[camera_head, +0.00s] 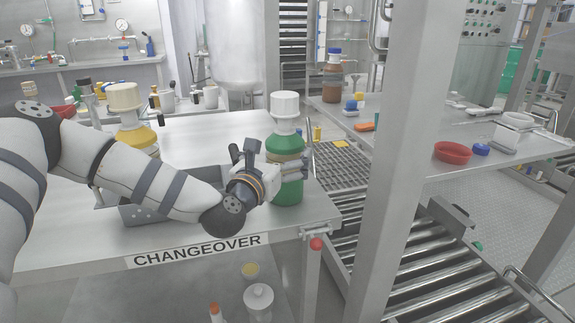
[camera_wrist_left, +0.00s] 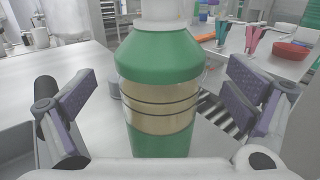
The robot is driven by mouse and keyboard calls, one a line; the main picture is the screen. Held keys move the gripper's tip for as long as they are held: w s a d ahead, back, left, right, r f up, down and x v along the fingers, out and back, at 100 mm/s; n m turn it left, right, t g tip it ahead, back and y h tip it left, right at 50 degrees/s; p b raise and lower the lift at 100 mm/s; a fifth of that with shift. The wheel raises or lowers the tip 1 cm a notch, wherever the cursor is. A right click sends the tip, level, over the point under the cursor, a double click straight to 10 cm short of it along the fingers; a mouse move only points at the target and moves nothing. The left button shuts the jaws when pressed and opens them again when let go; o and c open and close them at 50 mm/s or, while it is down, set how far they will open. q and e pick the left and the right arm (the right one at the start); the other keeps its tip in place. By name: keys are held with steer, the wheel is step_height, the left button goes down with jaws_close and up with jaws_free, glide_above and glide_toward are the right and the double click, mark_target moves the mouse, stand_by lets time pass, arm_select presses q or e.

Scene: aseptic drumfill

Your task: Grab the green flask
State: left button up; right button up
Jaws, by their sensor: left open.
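The green flask (camera_head: 287,142) has a white cap and a tan band with dark lines. It stands upright near the right end of the table marked CHANGEOVER (camera_head: 205,246). My left gripper (camera_head: 283,172) is at the flask, partly in front of it in the head view. In the left wrist view the flask (camera_wrist_left: 158,98) stands between the two open fingers of the left gripper (camera_wrist_left: 160,108). A visible gap shows on each side, so the fingers look apart from it. The flask's base is out of that view. My right gripper is not in view.
A yellow flask with a cream cap (camera_head: 124,97) stands behind my left arm. A grey tray (camera_head: 140,213) lies under the arm. A steel post (camera_head: 393,170) and roller conveyor (camera_head: 440,265) are to the right. A red bowl (camera_head: 452,152) sits on the right bench.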

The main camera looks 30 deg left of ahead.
arm_select(q)
steer(key=x, duration=0.3)
steer(key=shift+w, duration=0.4)
steer(key=c, duration=1.8)
steer(key=shift+r, duration=0.15)
steer(key=shift+c, duration=1.3)
steer(key=shift+r, duration=0.1)
